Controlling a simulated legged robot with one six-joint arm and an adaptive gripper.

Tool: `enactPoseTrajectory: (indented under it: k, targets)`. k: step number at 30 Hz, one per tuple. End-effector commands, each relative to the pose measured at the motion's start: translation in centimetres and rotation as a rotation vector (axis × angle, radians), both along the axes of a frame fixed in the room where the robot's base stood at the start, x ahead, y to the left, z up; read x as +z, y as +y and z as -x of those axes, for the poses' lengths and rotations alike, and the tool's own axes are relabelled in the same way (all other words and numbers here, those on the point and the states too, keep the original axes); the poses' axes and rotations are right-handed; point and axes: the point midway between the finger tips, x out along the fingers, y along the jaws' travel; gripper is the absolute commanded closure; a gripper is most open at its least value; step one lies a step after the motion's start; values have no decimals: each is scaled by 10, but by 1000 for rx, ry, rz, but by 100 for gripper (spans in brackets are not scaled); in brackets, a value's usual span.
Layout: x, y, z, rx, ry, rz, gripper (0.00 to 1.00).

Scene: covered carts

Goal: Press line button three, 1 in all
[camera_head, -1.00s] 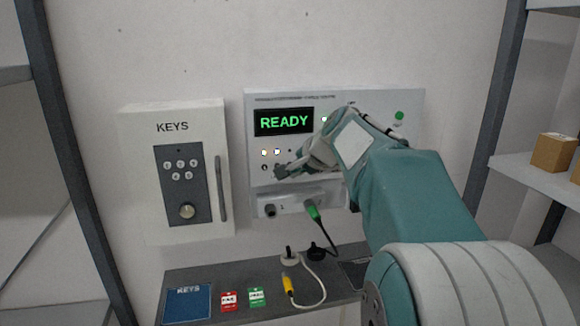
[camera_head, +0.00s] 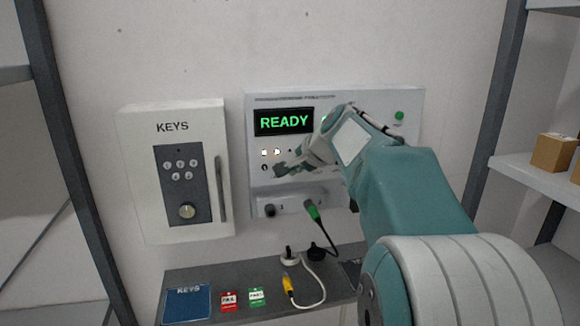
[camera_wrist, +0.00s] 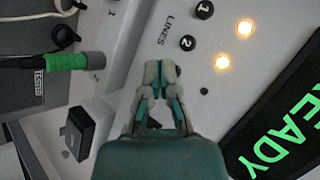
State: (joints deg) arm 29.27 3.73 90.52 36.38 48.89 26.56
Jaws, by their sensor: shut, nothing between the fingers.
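The grey wall panel (camera_head: 350,101) has a display (camera_head: 284,121) reading READY in green. In the wrist view, round black line buttons marked 1 (camera_wrist: 204,10) and 2 (camera_wrist: 187,42) sit in a row beside the word LINES (camera_wrist: 169,29). Two lamps next to them glow, the first (camera_wrist: 244,27) and the second (camera_wrist: 222,62); a third small dark lamp (camera_wrist: 204,91) is unlit.
A KEYS box (camera_head: 185,135) hangs left of the panel. A green plug (camera_head: 312,210) with a black cable sits in the lower socket block (camera_head: 291,194). The shelf below (camera_head: 200,270) holds a yellow plug (camera_head: 288,285), tags and a blue card.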

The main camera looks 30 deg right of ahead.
Motion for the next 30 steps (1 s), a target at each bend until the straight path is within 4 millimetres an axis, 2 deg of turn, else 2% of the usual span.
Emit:
enactPoseTrajectory:
  k: [22, 30]
  targets:
    - [0, -1, -5, 0, 0, 0, 100]
    - [0, 1, 5, 0, 0, 0, 100]
